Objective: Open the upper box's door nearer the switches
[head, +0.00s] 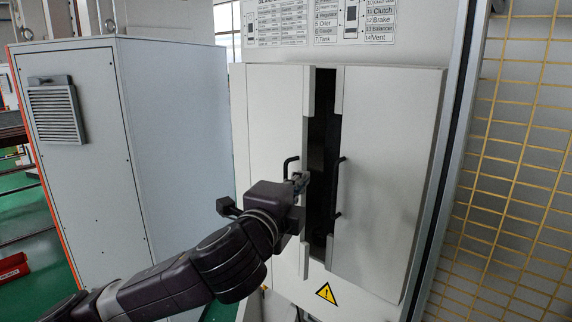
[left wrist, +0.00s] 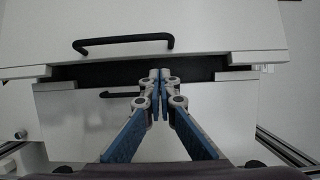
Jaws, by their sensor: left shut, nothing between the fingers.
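The white box has two tall doors, a left door (head: 268,125) and a right door (head: 388,160), each with a black bar handle. A dark upright gap (head: 321,130) lies between their inner edges, so the inside shows as a narrow strip. My left gripper (head: 300,181) is by the left door's inner edge, close to its handle (head: 287,165). In the left wrist view its blue fingers (left wrist: 160,76) are shut and empty, with the tips over the dark gap between two door panels. Whether the tips touch a door is unclear. I see no switches. My right gripper is out of view.
Printed label sheets (head: 370,20) are above the doors. A yellow mesh fence (head: 520,170) stands close on the right. A grey cabinet with a vent (head: 85,170) stands to the left. A red bin (head: 13,268) sits on the green floor. A yellow warning sign (head: 326,293) is below the doors.

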